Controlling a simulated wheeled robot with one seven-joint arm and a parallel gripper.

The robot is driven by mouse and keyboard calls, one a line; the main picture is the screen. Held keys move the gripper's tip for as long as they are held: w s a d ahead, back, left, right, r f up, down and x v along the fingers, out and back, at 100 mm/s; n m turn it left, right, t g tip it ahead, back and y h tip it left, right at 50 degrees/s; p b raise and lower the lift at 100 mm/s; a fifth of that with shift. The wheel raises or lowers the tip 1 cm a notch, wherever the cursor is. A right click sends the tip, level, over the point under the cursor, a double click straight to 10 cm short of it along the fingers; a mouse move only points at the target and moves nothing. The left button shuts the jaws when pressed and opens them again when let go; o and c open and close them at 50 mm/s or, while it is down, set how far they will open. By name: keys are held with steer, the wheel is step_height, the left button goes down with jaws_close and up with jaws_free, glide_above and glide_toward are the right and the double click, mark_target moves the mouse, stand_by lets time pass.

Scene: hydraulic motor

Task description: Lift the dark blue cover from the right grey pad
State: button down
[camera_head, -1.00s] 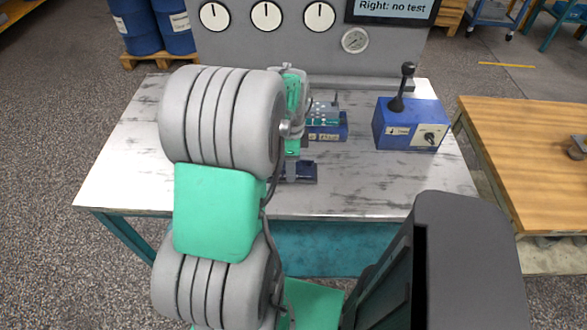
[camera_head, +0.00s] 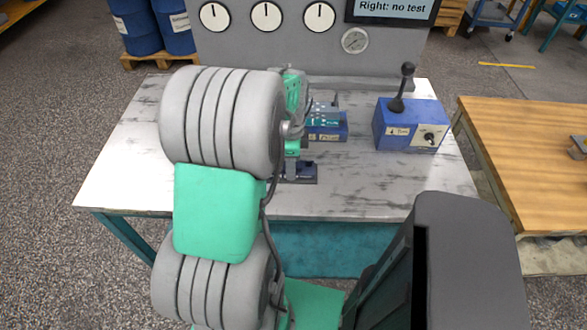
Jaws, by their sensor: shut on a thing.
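The dark blue cover (camera_head: 305,179) is low at the front middle of the marbled workbench, just right of my arm. My gripper (camera_head: 298,167) is at it, shut on it; the fingers are small and partly hidden by my green and grey arm links. The picture does not clearly show whether the cover touches the surface under it. I cannot make out the right grey pad; my arm and the cover hide that area.
A blue block with a green, studded top (camera_head: 326,125) stands just behind the cover. A blue control box with a black lever (camera_head: 408,124) stands at the right of the bench (camera_head: 360,185). A grey gauge panel (camera_head: 290,50) closes off the back. The front right of the bench is clear.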

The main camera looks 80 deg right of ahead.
steer(key=shift+d+r, duration=0.1)
step_height(320, 180, up, 12)
steer(key=p, duration=0.9)
steer(key=shift+r, duration=0.2)
stand_by(0.4)
